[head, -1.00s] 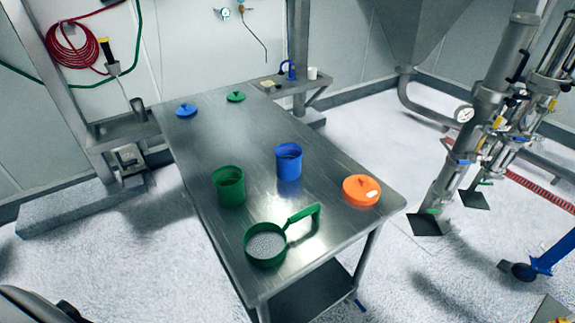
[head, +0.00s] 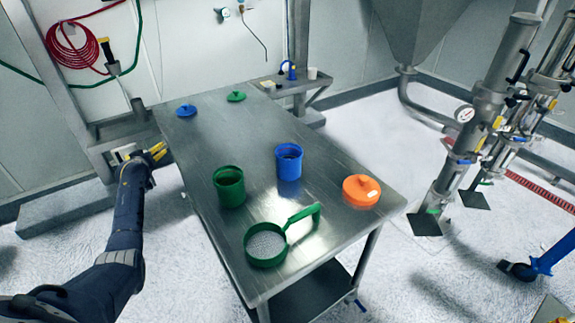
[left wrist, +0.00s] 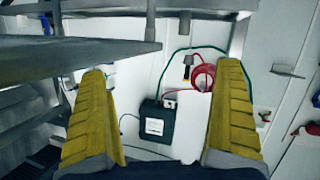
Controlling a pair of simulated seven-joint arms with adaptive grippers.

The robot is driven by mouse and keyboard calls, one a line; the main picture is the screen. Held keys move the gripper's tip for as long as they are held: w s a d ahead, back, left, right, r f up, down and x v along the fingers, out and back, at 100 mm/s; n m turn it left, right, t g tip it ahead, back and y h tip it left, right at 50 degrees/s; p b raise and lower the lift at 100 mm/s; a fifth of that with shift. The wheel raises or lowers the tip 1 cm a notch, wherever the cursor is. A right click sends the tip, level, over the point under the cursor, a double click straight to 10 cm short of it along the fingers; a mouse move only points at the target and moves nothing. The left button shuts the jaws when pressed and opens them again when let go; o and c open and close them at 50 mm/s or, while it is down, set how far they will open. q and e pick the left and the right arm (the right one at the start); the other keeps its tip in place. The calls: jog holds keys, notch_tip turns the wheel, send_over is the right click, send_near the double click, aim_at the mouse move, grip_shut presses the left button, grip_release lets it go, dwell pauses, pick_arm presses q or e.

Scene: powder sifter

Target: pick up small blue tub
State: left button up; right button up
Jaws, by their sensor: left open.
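The small blue tub (head: 289,163) stands upright and open-topped on the steel table (head: 310,200) in the head view, right of the green tub (head: 229,187). My left gripper (head: 159,151) is at the table's left side, beside its edge, well apart from the blue tub. In the left wrist view its two yellow fingers (left wrist: 160,120) are spread wide with nothing between them. The blue tub does not show in the wrist view. My right gripper is not in view.

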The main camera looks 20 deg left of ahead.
pick_arm(q)
jog(key=w+d+r+m+t, duration=0.1)
jog(key=w+d+r+m, duration=0.25)
jog(key=r, duration=0.25)
jog(key=w+d+r+m+h, duration=0.1)
jog(key=d+r+m, duration=0.2)
jog(key=d+m, duration=0.5)
jog(key=w+d+r+m+t+h, duration=0.1)
jog(key=w+d+r+m+h, duration=0.15)
jog(key=d+m, duration=0.6)
jog(key=d+r+m+h, duration=0.1)
jog(key=d+r+m, duration=0.25)
jog(key=d, duration=0.85)
jog(key=s+d+m+h, duration=0.1)
jog(key=s+d+m, duration=0.3)
jog(key=d+m, duration=0.45)
jog(key=s+d+m+h, duration=0.1)
jog(key=s+d+m, duration=0.3)
jog(key=d, duration=0.7)
jog(key=m, duration=0.8)
send_near(291, 157)
jog(key=shift+h, duration=0.25)
jog(key=x, duration=0.5)
jog(key=shift+w+a+f, duration=0.1)
jog(key=shift+w+a, duration=0.1)
jog(key=shift+w, duration=0.1)
